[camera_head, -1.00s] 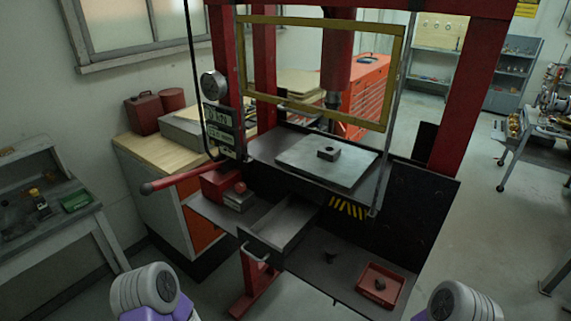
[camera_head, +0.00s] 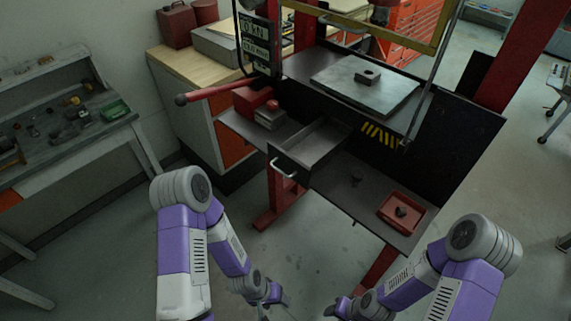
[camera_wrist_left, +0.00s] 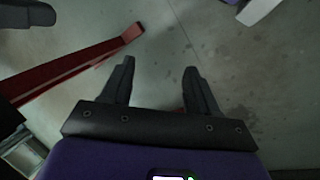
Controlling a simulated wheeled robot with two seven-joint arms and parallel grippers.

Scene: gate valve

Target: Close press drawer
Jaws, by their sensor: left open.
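The press drawer (camera_head: 298,157) is a dark open-topped box with a pale bar handle (camera_head: 283,169) on its front. It stands pulled out from under the press table and looks empty. My left gripper (camera_head: 274,293) is low in front of the press, below and apart from the handle. In the left wrist view its two dark fingers (camera_wrist_left: 160,68) are spread with only floor between them. My right gripper (camera_head: 338,306) is low at the bottom of the head view, to the right of the left one. It is too small to tell its jaw state.
A red tray (camera_head: 408,213) with a small dark part sits on the lower shelf (camera_head: 345,188), right of the drawer. A red lever (camera_head: 215,92) sticks out left. A red press foot (camera_head: 278,210) stands below the drawer. The floor in front is clear.

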